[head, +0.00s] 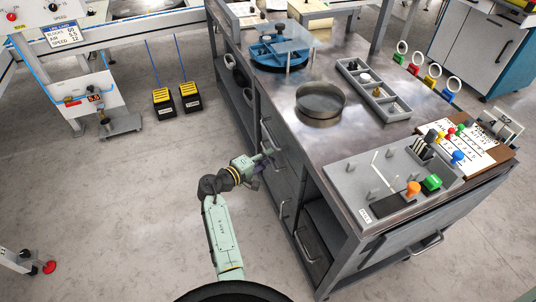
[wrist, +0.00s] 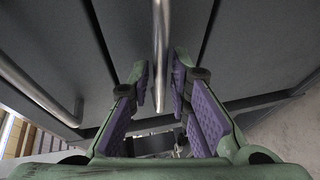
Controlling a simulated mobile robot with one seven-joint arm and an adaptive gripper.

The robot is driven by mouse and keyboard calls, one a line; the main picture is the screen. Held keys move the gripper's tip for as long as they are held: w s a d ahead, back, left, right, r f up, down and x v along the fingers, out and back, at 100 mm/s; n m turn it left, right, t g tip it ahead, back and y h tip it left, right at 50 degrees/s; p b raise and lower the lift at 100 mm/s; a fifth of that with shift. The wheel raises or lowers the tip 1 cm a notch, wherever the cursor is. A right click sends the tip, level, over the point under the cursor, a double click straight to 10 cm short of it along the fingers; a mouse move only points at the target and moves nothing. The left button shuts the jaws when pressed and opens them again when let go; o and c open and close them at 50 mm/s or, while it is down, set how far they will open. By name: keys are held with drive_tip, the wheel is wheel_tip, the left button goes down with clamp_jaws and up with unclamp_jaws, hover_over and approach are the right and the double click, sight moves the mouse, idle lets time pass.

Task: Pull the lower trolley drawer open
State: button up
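The grey metal trolley (head: 335,150) stands right of centre in the head view, with drawer fronts and bar handles on its left side. A lower drawer handle (head: 282,208) shows below my gripper (head: 266,163), which is at the drawer fronts. In the wrist view my gripper (wrist: 162,78) is open, its purple-padded fingers on either side of a metal bar handle (wrist: 160,35). Gaps show between the bar and the pads. A second bar handle (wrist: 35,92) runs at the left. I cannot tell for certain which drawer the straddled handle belongs to.
The trolley top carries a round pan (head: 320,102), a blue round holder (head: 280,50), a grey divided tray (head: 372,90) and a grey peg board (head: 385,185). Two black-and-yellow boxes (head: 176,98) stand on the floor.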

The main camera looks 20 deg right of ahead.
drive_tip(key=shift+w+d+f, duration=0.1)
drive_tip(key=shift+w+d, duration=0.15)
drive_tip(key=shift+d, duration=0.2)
clamp_jaws()
idle(0.5)
